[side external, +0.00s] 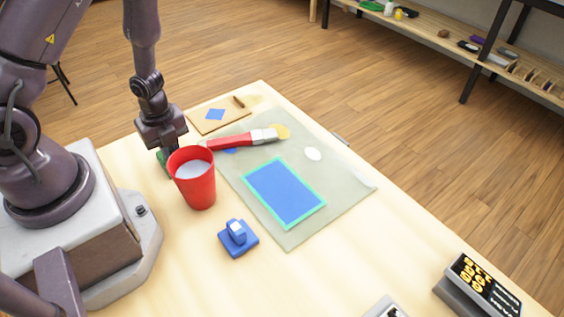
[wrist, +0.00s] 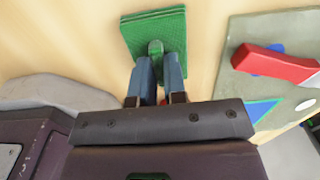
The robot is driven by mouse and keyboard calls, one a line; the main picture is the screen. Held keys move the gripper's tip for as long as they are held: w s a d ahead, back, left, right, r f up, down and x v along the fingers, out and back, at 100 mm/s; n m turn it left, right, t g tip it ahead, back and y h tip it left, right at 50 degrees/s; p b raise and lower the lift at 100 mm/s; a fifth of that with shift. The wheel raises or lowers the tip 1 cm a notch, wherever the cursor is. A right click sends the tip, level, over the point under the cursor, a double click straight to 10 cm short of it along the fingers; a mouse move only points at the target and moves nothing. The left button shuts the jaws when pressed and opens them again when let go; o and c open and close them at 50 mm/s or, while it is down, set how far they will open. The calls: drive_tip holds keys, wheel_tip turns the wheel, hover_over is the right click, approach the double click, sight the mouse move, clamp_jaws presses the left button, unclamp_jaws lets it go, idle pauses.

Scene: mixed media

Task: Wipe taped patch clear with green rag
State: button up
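The green rag (wrist: 172,22) is a folded square pad with a raised green nub in the middle. In the wrist view my gripper (wrist: 158,56) has its fingers close together on either side of this nub, seemingly touching it. In the side external view my gripper (side external: 165,148) is low over the table's left part, and only a bit of the rag (side external: 162,157) shows, the rest hidden by the gripper and a red cup. The taped patch (side external: 285,193) is a solid blue rectangle edged with teal tape, on a grey-green mat (side external: 335,196).
The red cup (side external: 197,187) stands just in front of my gripper. A red-handled brush (side external: 240,138) lies across the mat's far left. A blue block-like item (side external: 238,238) sits left of the mat. A small board (side external: 213,116) lies behind. Dark-topped box (side external: 484,287) at front right.

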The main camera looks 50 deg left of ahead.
clamp_jaws()
drive_tip(key=shift+r, duration=0.1)
drive_tip(key=shift+r, duration=0.5)
drive_tip(key=shift+r, duration=0.1)
drive_tip(key=shift+r, duration=2.3)
